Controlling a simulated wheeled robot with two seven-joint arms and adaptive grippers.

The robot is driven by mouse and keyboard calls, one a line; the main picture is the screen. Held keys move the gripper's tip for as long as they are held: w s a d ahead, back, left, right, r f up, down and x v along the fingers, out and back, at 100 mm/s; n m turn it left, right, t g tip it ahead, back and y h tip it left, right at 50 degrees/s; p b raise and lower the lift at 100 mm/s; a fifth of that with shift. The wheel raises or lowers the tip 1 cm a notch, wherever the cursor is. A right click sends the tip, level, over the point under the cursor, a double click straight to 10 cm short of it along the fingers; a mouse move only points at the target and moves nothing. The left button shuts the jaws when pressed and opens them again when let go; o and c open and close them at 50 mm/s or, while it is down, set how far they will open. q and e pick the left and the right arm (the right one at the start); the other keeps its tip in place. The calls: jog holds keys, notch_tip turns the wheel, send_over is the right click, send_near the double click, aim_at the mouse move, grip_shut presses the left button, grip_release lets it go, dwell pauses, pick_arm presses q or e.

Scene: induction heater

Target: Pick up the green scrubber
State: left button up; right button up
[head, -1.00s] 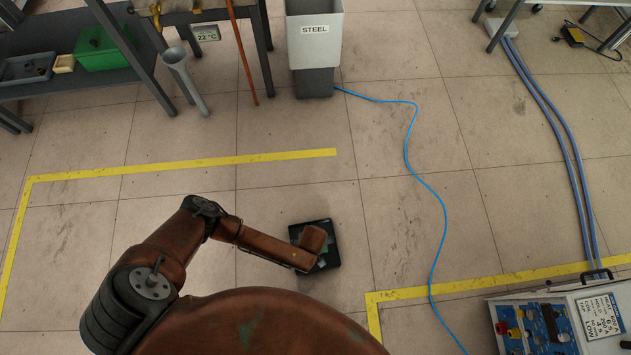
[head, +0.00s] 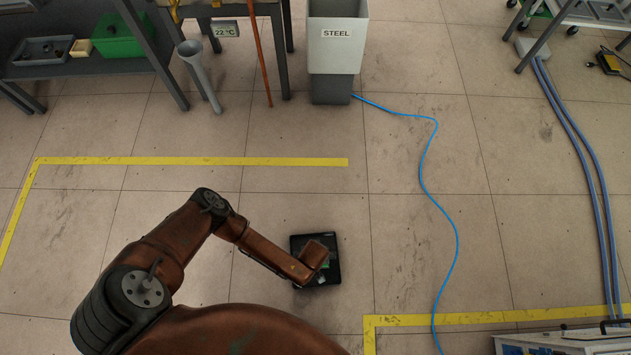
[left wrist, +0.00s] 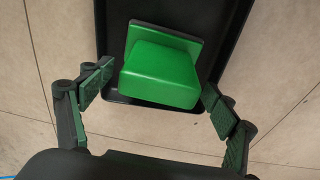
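The green scrubber (left wrist: 160,70), a bright green block with a darker green plate behind it, is in the left wrist view. It appears over the black tray (left wrist: 113,45); I cannot tell whether it touches the tray floor. My left gripper (left wrist: 159,80) is open, with one green-padded finger to each side of the scrubber and gaps between. In the head view the black tray (head: 300,244) lies on the floor under my left wrist. Only a bit of green shows there, and my left fingers are hidden. My right gripper is not in view.
A blue cable (head: 456,240) runs over the floor on the right. A grey STEEL bin (head: 337,60) and a grey bench (head: 95,68) with a green box (head: 116,36) stand at the back. A control unit (head: 570,342) is at lower right. The floor around the tray is clear.

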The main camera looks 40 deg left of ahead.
pick_arm(q)
jog(key=c, duration=1.8)
jog(key=shift+r, duration=0.15)
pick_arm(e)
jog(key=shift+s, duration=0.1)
